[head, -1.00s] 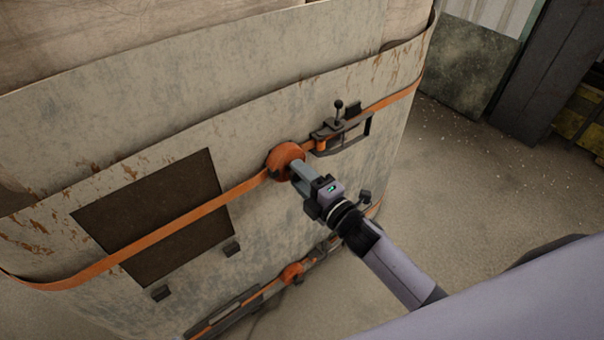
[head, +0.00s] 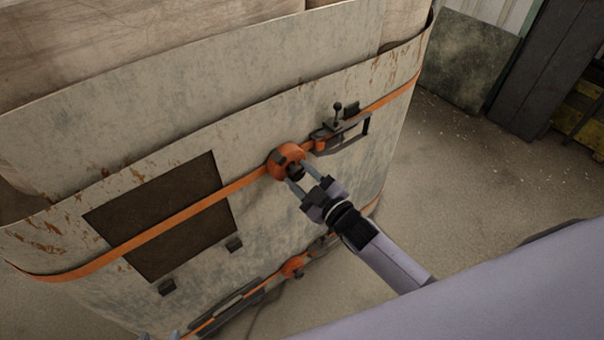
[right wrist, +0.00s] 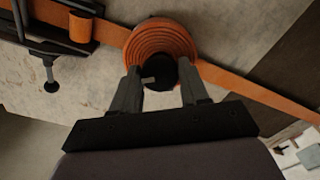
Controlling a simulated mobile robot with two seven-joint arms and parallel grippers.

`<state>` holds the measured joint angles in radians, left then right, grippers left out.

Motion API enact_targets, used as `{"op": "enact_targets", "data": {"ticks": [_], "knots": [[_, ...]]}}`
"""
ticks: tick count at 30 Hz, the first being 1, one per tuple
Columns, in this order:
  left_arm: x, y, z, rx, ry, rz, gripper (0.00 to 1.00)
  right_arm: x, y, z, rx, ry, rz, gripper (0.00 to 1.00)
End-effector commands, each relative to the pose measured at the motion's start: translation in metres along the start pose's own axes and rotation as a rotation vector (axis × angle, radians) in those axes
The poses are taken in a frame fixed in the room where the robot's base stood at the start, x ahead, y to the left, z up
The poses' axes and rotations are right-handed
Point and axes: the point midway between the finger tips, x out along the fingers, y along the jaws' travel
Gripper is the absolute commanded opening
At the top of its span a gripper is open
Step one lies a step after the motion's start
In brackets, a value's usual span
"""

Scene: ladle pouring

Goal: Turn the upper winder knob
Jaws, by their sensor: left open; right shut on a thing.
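The upper winder is an orange strap reel (head: 284,156) on the side of a large rusty drum, with a small black knob (head: 297,170) at its centre. My right gripper (head: 298,176) is at the reel, one finger on each side of the knob, shut on it. In the right wrist view, the knob (right wrist: 187,71) sits between the two fingers, in front of the coiled orange strap (right wrist: 160,42). My left gripper (head: 160,336) only just shows at the bottom left edge and is open; most of it is cut off.
A black clamp frame with a small lever (head: 340,128) sits right of the reel. A lower orange winder (head: 292,266) and strap run below. A dark square panel (head: 160,215) is on the drum wall (head: 110,130). Open floor (head: 460,180) lies to the right.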

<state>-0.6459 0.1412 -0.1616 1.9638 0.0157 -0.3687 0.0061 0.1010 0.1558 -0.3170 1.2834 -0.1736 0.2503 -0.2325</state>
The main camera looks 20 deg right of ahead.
Motion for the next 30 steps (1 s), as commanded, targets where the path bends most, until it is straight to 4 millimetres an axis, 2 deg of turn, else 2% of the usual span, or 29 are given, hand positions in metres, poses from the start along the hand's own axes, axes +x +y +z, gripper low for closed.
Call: {"op": "enact_targets", "data": {"ticks": [6,15,30], "knots": [[-0.0029,-0.0002,0.0003,0.002,-0.005,-0.002,0.52,-0.0007,-0.0002,0.0003,0.185,-0.002,-0.002,0.14],[-0.0049,-0.0008,-0.0022,0.004,-0.003,-0.003,0.52,-0.0007,-0.0004,0.0007,0.364,-0.002,-0.001,0.14],[-0.0056,-0.0013,-0.0027,0.004,-0.003,-0.004,0.52,-0.0007,-0.0007,0.0011,0.444,-0.002,-0.001,0.14]]}}
